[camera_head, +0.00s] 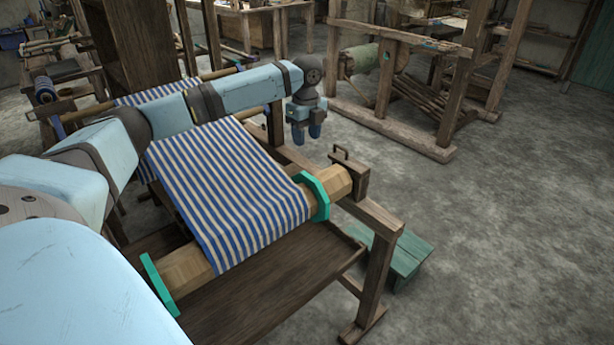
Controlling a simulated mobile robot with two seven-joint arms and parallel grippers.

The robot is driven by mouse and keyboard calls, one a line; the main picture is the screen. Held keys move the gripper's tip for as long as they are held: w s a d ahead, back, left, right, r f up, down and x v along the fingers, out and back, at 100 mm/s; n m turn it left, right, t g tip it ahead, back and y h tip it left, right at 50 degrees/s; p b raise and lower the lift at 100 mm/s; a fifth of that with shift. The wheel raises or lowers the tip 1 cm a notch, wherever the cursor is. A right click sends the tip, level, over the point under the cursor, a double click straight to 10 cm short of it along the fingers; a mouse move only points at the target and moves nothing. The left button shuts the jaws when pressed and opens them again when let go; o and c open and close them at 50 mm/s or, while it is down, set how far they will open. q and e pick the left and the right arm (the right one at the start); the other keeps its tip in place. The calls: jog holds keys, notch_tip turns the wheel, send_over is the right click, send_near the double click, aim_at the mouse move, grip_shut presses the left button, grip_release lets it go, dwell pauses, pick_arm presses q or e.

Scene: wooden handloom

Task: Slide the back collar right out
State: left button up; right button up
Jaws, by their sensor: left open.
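A green collar (317,194) sits around the right, far end of the wooden beam (185,270), beside the edge of the striped cloth (228,185). A second green collar (158,284) sits around the near, left end of the beam. My left gripper (307,133) hangs pointing down beyond the cloth, above and behind the far collar in the picture, not touching it. Its blue fingers are slightly apart with nothing between them. My right gripper is out of view.
The loom's wooden frame (378,215), with an upright block (348,172) by the beam's end, stands just right of the far collar. A green bench (405,258) stands low behind its post. Open floor lies to the right.

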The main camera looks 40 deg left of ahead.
aim_at(307, 175)
pick_arm(q)
notch_tip(307, 175, down, 11)
jog(key=shift+f+b, duration=0.2)
jog(key=shift+b, duration=0.55)
jog(key=shift+f, duration=0.8)
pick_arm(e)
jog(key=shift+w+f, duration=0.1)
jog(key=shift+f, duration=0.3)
